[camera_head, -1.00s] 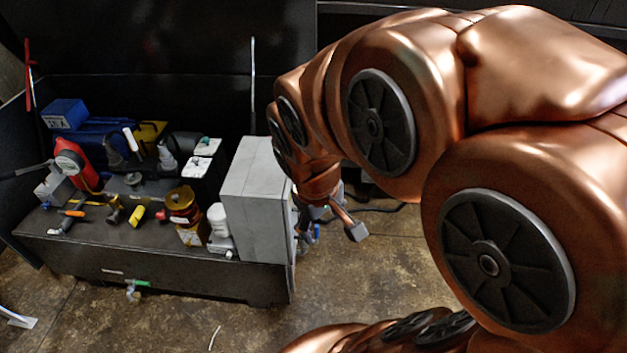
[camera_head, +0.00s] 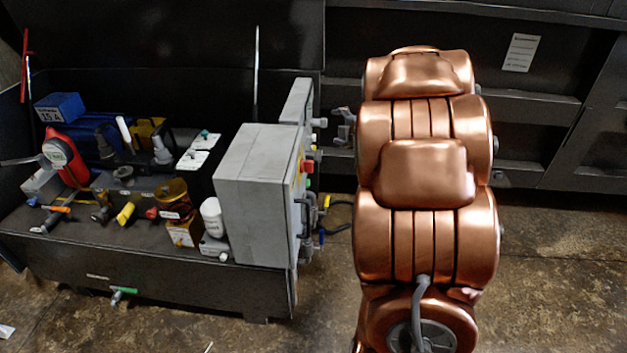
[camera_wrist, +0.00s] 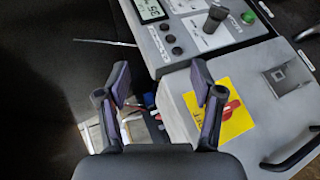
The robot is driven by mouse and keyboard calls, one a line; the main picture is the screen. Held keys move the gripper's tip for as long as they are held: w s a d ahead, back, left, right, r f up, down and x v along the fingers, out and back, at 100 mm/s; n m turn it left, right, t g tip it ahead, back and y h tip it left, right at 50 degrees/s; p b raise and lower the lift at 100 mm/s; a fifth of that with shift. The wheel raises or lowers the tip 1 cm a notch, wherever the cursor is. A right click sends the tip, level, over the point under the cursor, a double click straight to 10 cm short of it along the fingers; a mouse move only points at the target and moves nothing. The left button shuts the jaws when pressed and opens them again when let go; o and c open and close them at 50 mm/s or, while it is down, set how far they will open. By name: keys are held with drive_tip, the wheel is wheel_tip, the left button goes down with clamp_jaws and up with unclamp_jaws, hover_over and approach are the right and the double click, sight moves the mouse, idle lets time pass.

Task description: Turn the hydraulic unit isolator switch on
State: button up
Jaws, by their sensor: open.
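The isolator switch shows in the wrist view as a red handle (camera_wrist: 231,108) on a yellow plate (camera_wrist: 238,122), on a grey cabinet face. Part of the plate is hidden behind the right finger, and its lettering is too small to read surely. I cannot tell any contact. In the head view my gripper (camera_head: 342,124) shows partly at the left of my arm, right of the grey cabinet (camera_head: 253,190).
A control panel with a display (camera_wrist: 149,10) and black knob (camera_wrist: 215,18) adjoins the plate. A black handle (camera_wrist: 292,155) sticks out at lower right. The power unit (camera_head: 130,262) carries a red gauge part, blue motor and filters. Open floor lies to its right.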

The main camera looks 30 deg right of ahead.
wheel_tip(320, 180, down, 7)
drive_tip(key=s+a+n+t+y+b, duration=0.1)
drive_tip(key=n+t+y+b, duration=0.1)
drive_tip(key=n+y+b, duration=0.55)
drive_tip(key=n+y, duration=0.1)
drive_tip(key=y, duration=0.2)
approach(307, 166)
drive_tip(key=f, duration=0.1)
drive_tip(key=x, duration=0.8)
drive_tip(key=shift+w+d+t, duration=0.3)
drive_tip(key=shift+w+t, duration=0.1)
drive_tip(key=shift+r, duration=0.15)
drive_tip(key=shift+c, duration=0.4)
drive_tip(key=c, duration=1.1)
drive_tip(key=shift+o, duration=0.2)
